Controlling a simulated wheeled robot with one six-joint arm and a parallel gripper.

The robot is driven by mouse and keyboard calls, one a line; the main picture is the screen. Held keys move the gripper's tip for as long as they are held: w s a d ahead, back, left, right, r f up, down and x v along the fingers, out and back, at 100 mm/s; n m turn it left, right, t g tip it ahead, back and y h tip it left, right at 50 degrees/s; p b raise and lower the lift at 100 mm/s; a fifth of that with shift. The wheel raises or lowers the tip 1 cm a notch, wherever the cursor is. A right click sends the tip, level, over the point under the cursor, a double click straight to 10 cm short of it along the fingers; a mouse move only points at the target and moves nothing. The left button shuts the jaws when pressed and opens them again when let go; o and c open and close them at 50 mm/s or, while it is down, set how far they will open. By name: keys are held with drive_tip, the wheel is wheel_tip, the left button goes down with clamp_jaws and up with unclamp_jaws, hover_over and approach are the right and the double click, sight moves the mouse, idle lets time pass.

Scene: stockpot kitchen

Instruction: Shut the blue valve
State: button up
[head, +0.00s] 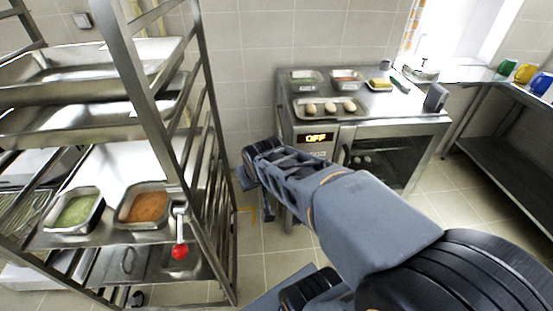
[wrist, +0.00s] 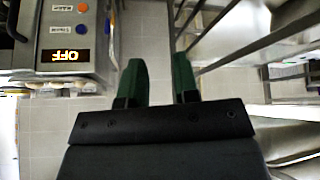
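I cannot make out a blue valve for certain in either view. My gripper (wrist: 158,78) shows in the wrist view with its two dark green fingers apart and nothing between them. Pale tiled floor shows through the gap. In the head view my arm reaches from the lower right toward the gap between the rack and the oven. Its far end hides part of that gap, and the fingers are hard to tell there.
A steel rack (head: 150,90) with trays stands at left; a red-knobbed handle (head: 180,250) sticks out of it. The oven (head: 375,130), its display reading OFF, carries a bun tray (head: 331,116). The oven panel also shows in the wrist view (wrist: 65,35). A shelf with mugs stands right.

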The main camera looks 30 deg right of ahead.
drive_tip(key=w+d+f+m+t+h+b, duration=0.1)
drive_tip(key=w+d+f+t+h+b, duration=0.1)
drive_tip(key=w+d+f+t+b, duration=0.7)
drive_tip(key=w+d+f+m+t+h+b, duration=0.15)
drive_tip(key=w+d+f+b, duration=0.25)
drive_tip(key=d+f+b, duration=0.85)
drive_tip(key=shift+n+t, duration=0.35)
drive_tip(key=shift+t, duration=0.1)
drive_tip(key=w+d+f, duration=0.1)
drive_tip(key=w, duration=0.3)
drive_tip(key=w+d+f, duration=0.1)
drive_tip(key=w+d, duration=0.1)
drive_tip(key=w, duration=0.2)
drive_tip(key=w+d+f, duration=0.1)
drive_tip(key=w+d, duration=0.1)
drive_tip(key=w, duration=0.3)
drive_tip(key=shift+d+f, duration=0.2)
drive_tip(key=shift+f, duration=0.1)
clamp_jaws()
